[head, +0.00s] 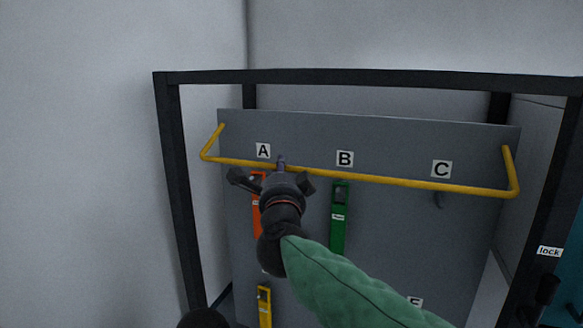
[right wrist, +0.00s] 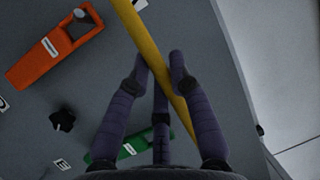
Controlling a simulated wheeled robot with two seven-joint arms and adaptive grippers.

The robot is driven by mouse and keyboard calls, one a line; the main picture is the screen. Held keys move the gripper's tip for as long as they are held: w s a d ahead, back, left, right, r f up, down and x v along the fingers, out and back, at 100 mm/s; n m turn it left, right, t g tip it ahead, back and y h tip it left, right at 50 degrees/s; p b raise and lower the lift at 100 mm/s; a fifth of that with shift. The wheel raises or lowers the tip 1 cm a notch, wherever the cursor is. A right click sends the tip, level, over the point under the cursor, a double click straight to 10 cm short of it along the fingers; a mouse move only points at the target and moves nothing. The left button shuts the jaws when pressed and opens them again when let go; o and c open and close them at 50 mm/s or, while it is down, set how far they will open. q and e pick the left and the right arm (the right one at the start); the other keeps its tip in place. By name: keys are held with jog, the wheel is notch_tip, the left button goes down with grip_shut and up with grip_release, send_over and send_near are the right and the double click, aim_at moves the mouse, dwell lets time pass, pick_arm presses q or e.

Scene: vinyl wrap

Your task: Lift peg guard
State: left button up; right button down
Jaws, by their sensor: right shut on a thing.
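The peg guard is a yellow bar (head: 400,181) that spans the grey board across its upper part, with a bent arm at each end fixed to the board. It runs just below the labels A, B and C. My right gripper (head: 281,168) is at the bar below and right of label A. In the right wrist view the bar (right wrist: 138,30) passes diagonally between the fingers of my right gripper (right wrist: 161,62), which are shut on it.
An orange tool (head: 257,188), a green tool (head: 339,220) and a yellow tool (head: 264,307) hang on the grey board (head: 300,128). A bare peg (head: 439,202) is under label C. A black frame (head: 350,78) surrounds the board, with a lock label (head: 550,252) at right.

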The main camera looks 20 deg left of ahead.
notch_tip(320, 180, up, 8)
jog(key=s+m+g+h+p, duration=0.1)
jog(key=g+p, duration=0.1)
jog(key=p, duration=0.4)
jog(key=shift+s+p, duration=0.3)
jog(key=shift+s, duration=0.1)
jog(key=shift+r+g, duration=0.2)
jog(key=shift+g, duration=0.1)
jog(key=c, duration=1.1)
grip_release()
jog(key=shift+s, duration=0.1)
jog(key=f+v, duration=0.1)
jog(key=v, duration=1)
jog(key=shift+s+r, duration=0.45)
